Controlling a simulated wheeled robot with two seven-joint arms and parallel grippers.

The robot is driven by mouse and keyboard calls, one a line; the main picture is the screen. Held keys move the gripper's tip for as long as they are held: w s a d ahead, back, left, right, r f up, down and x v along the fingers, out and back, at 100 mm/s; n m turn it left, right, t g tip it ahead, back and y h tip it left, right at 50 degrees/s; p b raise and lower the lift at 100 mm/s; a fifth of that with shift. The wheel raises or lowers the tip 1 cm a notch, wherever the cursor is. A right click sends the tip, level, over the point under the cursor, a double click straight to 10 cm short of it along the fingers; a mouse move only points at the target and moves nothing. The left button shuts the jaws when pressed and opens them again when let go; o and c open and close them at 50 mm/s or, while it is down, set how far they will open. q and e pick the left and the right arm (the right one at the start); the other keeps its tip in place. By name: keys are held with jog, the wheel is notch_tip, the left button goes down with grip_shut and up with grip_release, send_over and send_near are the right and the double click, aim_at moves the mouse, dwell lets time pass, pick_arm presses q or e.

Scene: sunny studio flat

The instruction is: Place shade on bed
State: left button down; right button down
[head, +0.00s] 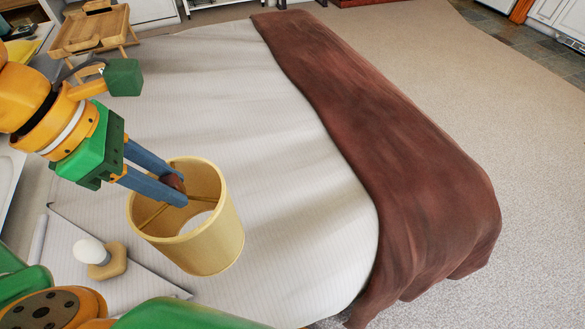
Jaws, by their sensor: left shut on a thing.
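The shade (215,250) is a pale yellow, open-topped cylinder with thin spokes inside. It is upright or slightly tilted at the near left part of the bed. My left gripper (174,184) reaches into its open top from the upper left. Its blue fingers are shut on a small brown fitting inside the shade, where the spokes meet. The bed (245,110) has a white striped cover and a brown throw (395,160) across its right end. I cannot tell whether the shade's lower rim touches the bed. My right gripper is out of view.
A white bulb on a small wooden base (106,262) stands left of the shade on a pale surface. A wooden tray table (92,30) is at the far left. The middle of the bed is clear. Carpet (430,55) lies open to the right.

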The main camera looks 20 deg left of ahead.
pick_arm(q)
jog(key=shift+w+d, duration=0.35)
jog(key=shift+w, duration=0.2)
jog(key=w+f+p, duration=0.3)
jog(key=w+f, duration=1)
jog(key=shift+d+f, duration=0.2)
jog(key=shift+d, duration=0.25)
jog(key=c, duration=0.6)
grip_release()
jog(key=p+v, duration=0.1)
jog(key=v, duration=1.1)
jog(key=shift+r, duration=0.25)
